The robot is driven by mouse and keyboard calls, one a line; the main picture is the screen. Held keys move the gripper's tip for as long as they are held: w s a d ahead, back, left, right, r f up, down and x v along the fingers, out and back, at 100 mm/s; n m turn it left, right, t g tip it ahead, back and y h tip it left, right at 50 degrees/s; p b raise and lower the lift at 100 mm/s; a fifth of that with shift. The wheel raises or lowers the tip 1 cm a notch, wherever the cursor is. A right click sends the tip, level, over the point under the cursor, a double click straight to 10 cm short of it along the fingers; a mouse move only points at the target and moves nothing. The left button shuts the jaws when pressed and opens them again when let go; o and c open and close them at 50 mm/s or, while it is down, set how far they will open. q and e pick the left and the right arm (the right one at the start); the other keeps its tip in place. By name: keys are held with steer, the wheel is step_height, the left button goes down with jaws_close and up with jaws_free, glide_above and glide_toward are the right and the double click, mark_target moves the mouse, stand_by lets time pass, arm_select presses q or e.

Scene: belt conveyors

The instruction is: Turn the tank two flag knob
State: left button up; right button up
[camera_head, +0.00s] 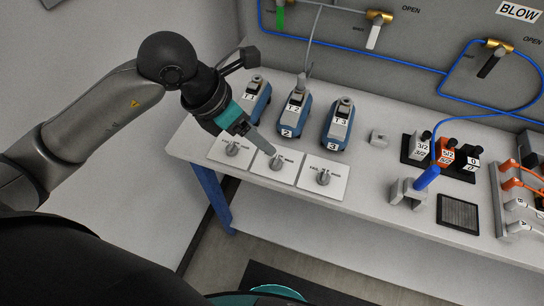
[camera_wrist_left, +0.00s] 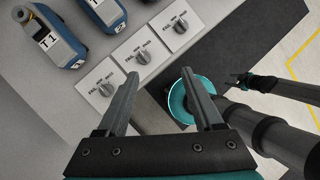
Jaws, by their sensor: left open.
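The tank two flag knob (camera_head: 277,163) is a grey knob on the middle of three white plates at the bench's front edge. It also shows in the wrist view (camera_wrist_left: 142,56), upright on its plate and not gripped. Tank two (camera_head: 294,113), a blue and white unit marked T2, stands behind it. My left gripper (camera_head: 268,147) comes in from the left, with a finger end just above the middle plate in the head view. In the wrist view my left gripper (camera_wrist_left: 159,76) is open and empty, its fingers wide apart. Contact with the knob cannot be told.
Like knobs sit left (camera_head: 234,149) and right (camera_head: 323,177) of the middle one. Tanks T1 (camera_head: 256,101) and T3 (camera_head: 338,124) flank tank two. Valve blocks (camera_head: 447,150) stand to the right. What appears to be my right gripper (camera_wrist_left: 238,81) shows small in the wrist view.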

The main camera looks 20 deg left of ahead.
arm_select(q)
steer(key=a+y, duration=0.1)
steer(key=a, duration=0.2)
steer(key=b, duration=0.1)
glide_toward(274, 161)
steer(key=x, duration=0.9)
steer(key=shift+a, duration=0.1)
jaws_close()
